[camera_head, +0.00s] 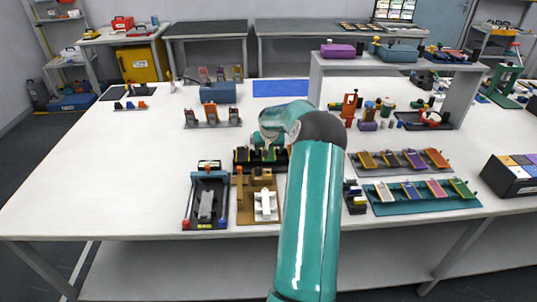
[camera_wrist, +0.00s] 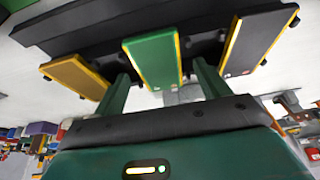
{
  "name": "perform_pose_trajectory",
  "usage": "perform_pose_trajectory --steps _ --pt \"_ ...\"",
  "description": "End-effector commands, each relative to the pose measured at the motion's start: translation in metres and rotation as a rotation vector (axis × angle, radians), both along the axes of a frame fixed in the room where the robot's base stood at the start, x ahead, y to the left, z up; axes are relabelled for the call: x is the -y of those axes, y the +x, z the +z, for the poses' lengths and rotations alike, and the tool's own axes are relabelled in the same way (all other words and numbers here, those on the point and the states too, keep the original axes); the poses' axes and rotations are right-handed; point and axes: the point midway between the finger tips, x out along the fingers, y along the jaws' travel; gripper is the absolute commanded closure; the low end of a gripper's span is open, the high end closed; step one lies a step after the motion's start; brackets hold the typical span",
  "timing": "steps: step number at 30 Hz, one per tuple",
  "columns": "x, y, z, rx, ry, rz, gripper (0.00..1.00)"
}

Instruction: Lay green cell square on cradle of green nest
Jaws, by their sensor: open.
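The green cell (camera_wrist: 152,62) has a yellow edge stripe and sits in a black rack (camera_wrist: 95,32) between an orange-yellow cell (camera_wrist: 78,76) and a dark grey cell (camera_wrist: 258,42). My gripper (camera_wrist: 162,72) is open, with one finger on each side of the green cell and a gap at both. In the head view my gripper (camera_head: 264,150) is over the black rack (camera_head: 240,167), and my arm hides part of it. A teal tray (camera_head: 410,209) at the right holds several tilted coloured nests. Its rightmost one looks like the green nest (camera_head: 461,188).
A grey tray (camera_head: 400,172) with several tilted coloured pieces lies behind the teal tray. A dark fixture (camera_head: 206,198) and a brown board (camera_head: 258,202) stand near the front edge. A grey raised shelf (camera_head: 400,64) stands behind.

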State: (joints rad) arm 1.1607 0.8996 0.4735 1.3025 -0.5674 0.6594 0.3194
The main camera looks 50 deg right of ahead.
Motion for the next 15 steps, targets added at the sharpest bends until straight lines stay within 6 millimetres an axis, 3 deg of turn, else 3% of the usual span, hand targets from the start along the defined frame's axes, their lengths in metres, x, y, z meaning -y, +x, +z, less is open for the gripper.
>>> perform_pose_trajectory --steps 4,11,15 --pt "-0.0001 0.0 0.0004 0.0 0.0 0.0 0.25" --pt "-0.0002 -0.0001 0.0006 0.0 0.0 0.0 0.71" --pt "-0.0002 0.0001 0.0008 0.0 0.0 0.0 0.72"
